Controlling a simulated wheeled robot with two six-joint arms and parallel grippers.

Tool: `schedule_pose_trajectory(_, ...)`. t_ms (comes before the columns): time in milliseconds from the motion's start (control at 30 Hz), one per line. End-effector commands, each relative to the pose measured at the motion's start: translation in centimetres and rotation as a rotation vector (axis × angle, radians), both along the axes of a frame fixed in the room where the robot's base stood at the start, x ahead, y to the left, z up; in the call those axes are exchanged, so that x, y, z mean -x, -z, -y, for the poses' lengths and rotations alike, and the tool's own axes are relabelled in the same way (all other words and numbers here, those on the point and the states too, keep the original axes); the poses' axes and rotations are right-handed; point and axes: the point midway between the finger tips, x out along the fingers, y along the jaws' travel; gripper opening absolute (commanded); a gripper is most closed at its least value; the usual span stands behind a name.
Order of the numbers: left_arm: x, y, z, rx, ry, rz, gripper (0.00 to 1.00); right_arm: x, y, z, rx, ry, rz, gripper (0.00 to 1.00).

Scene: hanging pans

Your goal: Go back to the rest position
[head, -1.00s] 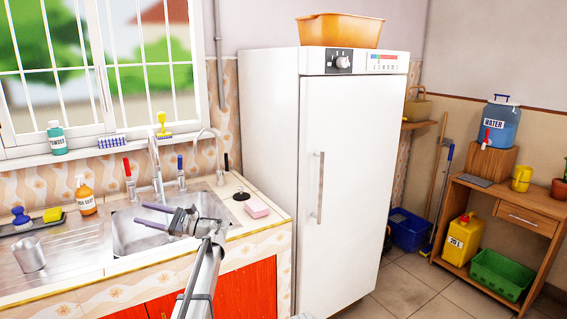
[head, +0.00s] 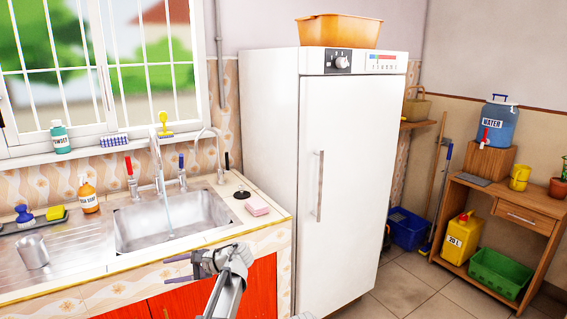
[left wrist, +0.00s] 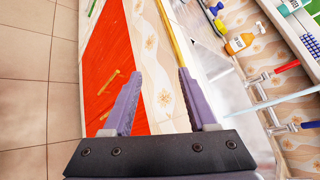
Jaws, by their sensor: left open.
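My left gripper (head: 166,270) is open and empty in front of the counter's front edge, low in the head view, with its purple fingers pointing left. The left wrist view shows the two fingers (left wrist: 160,74) apart with nothing between them, over the red cupboard door (left wrist: 110,65) and the patterned counter front. The steel sink (head: 200,215) lies behind the gripper, clear of it. A tall tap (head: 156,165) stands at the sink, and a thin pale stream runs down from it into the basin. My right gripper is in neither view.
A red-handled valve (head: 130,178) and a blue-handled valve (head: 182,170) flank the tap. A metal cup (head: 32,252), soap bottle (head: 88,197) and pink soap (head: 257,206) stand on the counter.

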Motion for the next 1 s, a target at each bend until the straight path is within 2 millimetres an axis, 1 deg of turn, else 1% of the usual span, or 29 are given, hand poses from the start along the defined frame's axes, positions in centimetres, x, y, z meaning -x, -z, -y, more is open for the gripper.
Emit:
schedule_pose_trajectory(33,2.3,1.6,1.7,0.081,0.000,0.035,0.58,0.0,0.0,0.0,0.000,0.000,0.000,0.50)
schedule_pose_trajectory(67,3.3,2.7,2.8,0.139,-0.004,0.060,0.58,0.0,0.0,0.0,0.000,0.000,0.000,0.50)
schedule_pose_trajectory(100,4.7,4.1,4.4,0.216,-0.014,0.091,0.58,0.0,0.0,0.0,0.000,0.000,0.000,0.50)
schedule_pose_trajectory(167,6.9,6.1,6.8,0.333,-0.035,0.131,0.58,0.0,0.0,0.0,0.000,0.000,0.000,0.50)
schedule_pose_trajectory(200,8.3,7.4,8.5,0.409,-0.052,0.154,0.58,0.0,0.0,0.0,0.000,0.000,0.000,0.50)
schedule_pose_trajectory(267,10.6,9.1,11.0,0.521,-0.086,0.181,0.58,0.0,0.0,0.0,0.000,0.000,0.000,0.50)
schedule_pose_trajectory(300,12.1,10.1,12.7,0.593,-0.109,0.195,0.58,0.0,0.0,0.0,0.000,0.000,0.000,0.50)
schedule_pose_trajectory(400,15.5,12.0,16.5,0.748,-0.175,0.217,0.58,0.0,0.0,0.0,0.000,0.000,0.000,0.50)
schedule_pose_trajectory(500,18.4,13.2,19.6,0.869,-0.238,0.223,0.58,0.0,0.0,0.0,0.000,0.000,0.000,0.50)
schedule_pose_trajectory(600,21.1,13.9,22.2,0.968,-0.298,0.219,0.58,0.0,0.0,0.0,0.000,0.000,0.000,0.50)
schedule_pose_trajectory(800,26.0,14.7,26.5,1.126,-0.415,0.192,0.58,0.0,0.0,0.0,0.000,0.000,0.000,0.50)
schedule_pose_trajectory(833,25.6,13.3,26.6,1.126,-0.418,0.194,0.58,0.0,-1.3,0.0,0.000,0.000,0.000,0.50)
schedule_pose_trajectory(867,25.4,12.5,26.5,1.122,-0.417,0.196,0.58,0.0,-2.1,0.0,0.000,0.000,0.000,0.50)
schedule_pose_trajectory(1000,25.2,9.8,26.5,1.121,-0.414,0.196,0.58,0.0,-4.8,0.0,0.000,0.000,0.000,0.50)
